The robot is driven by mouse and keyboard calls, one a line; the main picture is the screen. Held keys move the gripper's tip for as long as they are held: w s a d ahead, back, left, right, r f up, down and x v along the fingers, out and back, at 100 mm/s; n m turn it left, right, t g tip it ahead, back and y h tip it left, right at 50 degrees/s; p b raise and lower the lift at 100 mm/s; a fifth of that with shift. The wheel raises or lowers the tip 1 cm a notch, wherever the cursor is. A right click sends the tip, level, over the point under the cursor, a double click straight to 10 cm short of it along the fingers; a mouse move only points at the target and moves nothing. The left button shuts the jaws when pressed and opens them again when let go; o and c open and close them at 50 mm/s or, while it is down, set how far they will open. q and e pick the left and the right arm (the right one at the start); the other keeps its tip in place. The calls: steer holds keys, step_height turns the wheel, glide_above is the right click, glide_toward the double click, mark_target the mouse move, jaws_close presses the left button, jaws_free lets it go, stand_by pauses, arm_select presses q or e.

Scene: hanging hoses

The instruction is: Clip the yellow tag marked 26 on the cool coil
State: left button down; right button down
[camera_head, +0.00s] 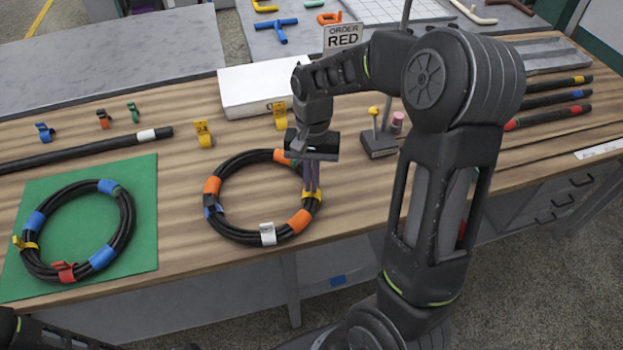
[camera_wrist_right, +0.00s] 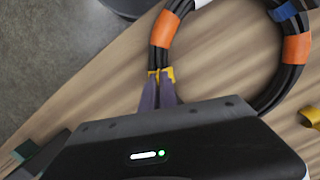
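The blue-banded coil (camera_head: 78,230) lies on the green mat at left, with a yellow tag (camera_head: 24,243) and a red tag (camera_head: 65,271) on it. The orange-banded coil (camera_head: 238,164) lies on bare wood to its right, with a white tag (camera_head: 268,233) and a blue tag (camera_head: 212,210). My right gripper (camera_head: 311,190) is at this coil's right side. In the right wrist view its purple fingers (camera_wrist_right: 158,80) are close together on a yellow tag (camera_wrist_right: 171,74) at the coil. Tag numbers are unreadable. My left gripper is out of view; part of that arm shows at lower left.
Loose yellow tags (camera_head: 204,134) (camera_head: 280,115) stand behind the coils, with blue (camera_head: 45,132), orange (camera_head: 103,119) and green (camera_head: 133,112) ones farther left. A black hose (camera_head: 90,149), a white box (camera_head: 250,90) and a small stand (camera_head: 378,144) are nearby.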

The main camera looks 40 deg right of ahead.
steer(key=c, duration=1.6)
jaws_free()
steer(key=shift+w+d+r, duration=0.15)
steer(key=shift+r, duration=1.1)
steer(key=shift+w+d+r, duration=0.1)
steer(key=shift+w+r, duration=0.05)
steer(key=shift+r, duration=1.15)
steer(key=shift+w+d+r, duration=0.15)
steer(key=shift+r, duration=1.1)
